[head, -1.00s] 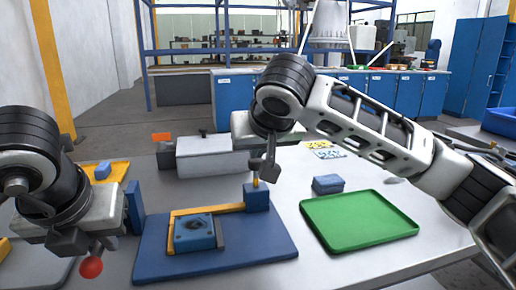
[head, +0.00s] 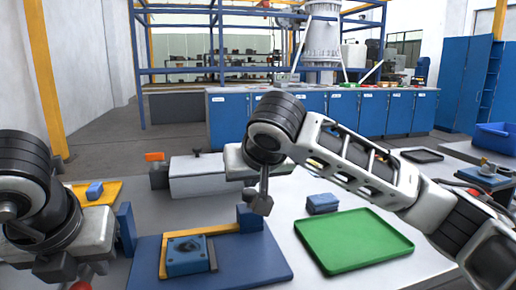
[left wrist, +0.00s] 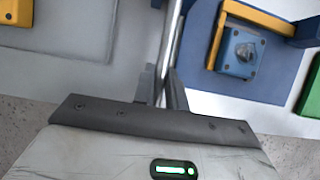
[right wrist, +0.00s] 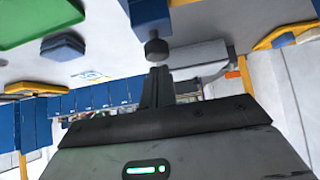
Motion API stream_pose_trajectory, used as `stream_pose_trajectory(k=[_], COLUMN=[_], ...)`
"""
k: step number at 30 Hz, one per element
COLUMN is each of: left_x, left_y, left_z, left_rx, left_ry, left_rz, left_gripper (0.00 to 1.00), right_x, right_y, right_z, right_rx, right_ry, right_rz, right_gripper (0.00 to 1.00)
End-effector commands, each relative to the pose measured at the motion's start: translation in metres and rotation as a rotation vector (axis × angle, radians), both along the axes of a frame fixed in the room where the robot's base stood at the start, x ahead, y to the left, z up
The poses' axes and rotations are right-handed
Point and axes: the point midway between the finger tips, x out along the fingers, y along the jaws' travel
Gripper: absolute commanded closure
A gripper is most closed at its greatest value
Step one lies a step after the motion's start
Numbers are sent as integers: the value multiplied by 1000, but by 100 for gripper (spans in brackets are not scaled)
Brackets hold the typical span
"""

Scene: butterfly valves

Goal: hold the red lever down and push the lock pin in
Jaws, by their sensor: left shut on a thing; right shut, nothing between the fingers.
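The red lever's ball (head: 80,286) shows at the bottom left edge of the head view, partly cut off. My left gripper (head: 86,270) is shut on the lever; its silver rod (left wrist: 172,45) runs between the fingers in the left wrist view. My right gripper (head: 262,203) is shut and empty, by the top of the small blue block (head: 250,218). In the right wrist view, a dark round knob (right wrist: 157,49), seemingly the lock pin's head, sits just beyond the closed fingertips (right wrist: 157,72). I cannot tell whether they touch.
A blue board (head: 255,262) carries a blue valve block (head: 186,258) with a yellow bar (head: 215,232). A green tray (head: 352,241) and a blue box (head: 322,203) lie to the right. A grey box (head: 200,176) stands behind.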

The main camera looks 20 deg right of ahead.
Motion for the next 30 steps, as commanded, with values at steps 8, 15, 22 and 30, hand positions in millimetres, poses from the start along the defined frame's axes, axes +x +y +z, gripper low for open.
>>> stream_pose_trajectory(k=[8, 15, 22, 30], left_x=[-1, -1, -1, -1], left_y=[0, 0, 0, 0], left_z=[-2, -3, -3, -3], left_rx=[2, 2, 2, 2], left_ry=[8, 8, 9, 8], left_rz=[-2, -2, -1, -1], left_gripper=[100, 100, 100, 76], right_x=[-29, -60, -70, -70], right_y=[1, 1, 0, 0], right_z=[59, 90, 100, 101], right_rx=[6, 6, 6, 6], right_ry=[-21, -22, -20, -20], right_rz=[4, 3, 1, 1], right_gripper=[100, 100, 100, 100])
